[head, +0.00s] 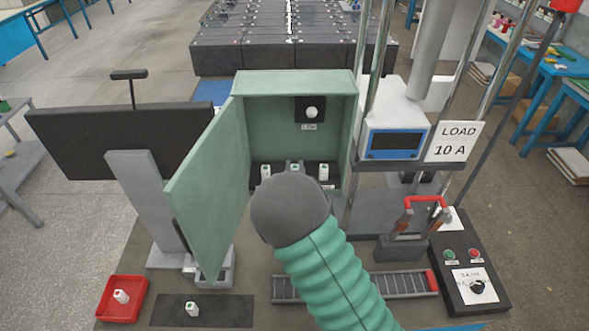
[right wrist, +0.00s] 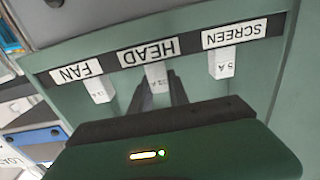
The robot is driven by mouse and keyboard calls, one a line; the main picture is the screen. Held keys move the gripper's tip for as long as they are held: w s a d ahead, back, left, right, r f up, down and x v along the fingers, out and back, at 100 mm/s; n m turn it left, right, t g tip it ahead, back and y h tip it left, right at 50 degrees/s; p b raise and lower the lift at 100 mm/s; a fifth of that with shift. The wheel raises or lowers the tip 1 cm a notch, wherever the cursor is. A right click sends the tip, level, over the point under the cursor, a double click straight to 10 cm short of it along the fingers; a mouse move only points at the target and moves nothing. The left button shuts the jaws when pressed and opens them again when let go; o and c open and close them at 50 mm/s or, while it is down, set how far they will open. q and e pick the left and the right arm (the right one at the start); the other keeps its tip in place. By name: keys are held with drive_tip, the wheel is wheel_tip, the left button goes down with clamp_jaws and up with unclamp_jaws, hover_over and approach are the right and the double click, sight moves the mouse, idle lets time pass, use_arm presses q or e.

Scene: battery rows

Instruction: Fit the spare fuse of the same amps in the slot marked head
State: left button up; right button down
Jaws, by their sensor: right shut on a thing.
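My right gripper (right wrist: 161,92) is shut on the white fuse (right wrist: 157,76) in the slot marked HEAD (right wrist: 148,53), which appears upside down in the right wrist view. The fuse's amps marking is too small to read surely. In the head view my right wrist hides most of the gripper. The FAN fuse (right wrist: 99,89) and the SCREEN fuse (right wrist: 222,65), marked 5 A, stand on either side. One loose white fuse (head: 122,297) lies in the red tray (head: 106,312); another (head: 192,309) is on the dark mat (head: 235,311). My left gripper is out of view.
The green cabinet (head: 247,82) stands open, its door (head: 205,185) swung to the left. A sign (head: 458,142) reads LOAD 10 A. A red-handled switch (head: 427,202) and a control box (head: 470,270) stand at right. A black monitor (head: 125,140) is at left.

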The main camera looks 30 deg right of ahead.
drive_tip(key=c, duration=1.2)
unclamp_jaws()
drive_tip(key=shift+f, duration=0.1)
drive_tip(key=shift+o, duration=0.2)
drive_tip(key=shift+s+a, duration=0.2)
drive_tip(key=shift+s, duration=0.1)
drive_tip(key=p+v, duration=0.8)
drive_tip(key=v, duration=0.8)
drive_tip(key=shift+f, duration=0.2)
